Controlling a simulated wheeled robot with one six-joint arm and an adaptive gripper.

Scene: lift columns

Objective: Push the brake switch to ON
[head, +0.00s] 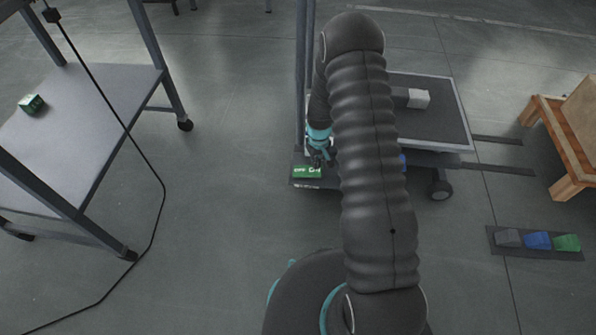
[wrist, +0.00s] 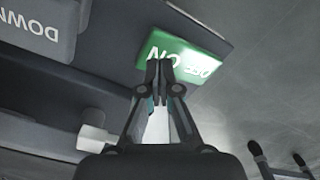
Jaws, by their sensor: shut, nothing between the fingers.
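The green brake switch with white OFF and ON lettering (wrist: 190,52) sits on a dark panel. In the head view it is a small green block (head: 306,171) at the foot of the lift column. My gripper (wrist: 165,72) is shut and empty. In the head view my gripper (head: 322,158) is just above and right of the switch, partly hidden by my arm. A grey DOWN pedal (wrist: 42,35) is left of the switch in the wrist view.
The dark lift platform (head: 440,135) carries a grey block (head: 418,98). Another pedal strip (head: 500,253) with grey, blue and green pedals lies at right. A wheeled table (head: 85,115) with a small green box (head: 32,103) stands left. A wooden stand (head: 565,186) is far right.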

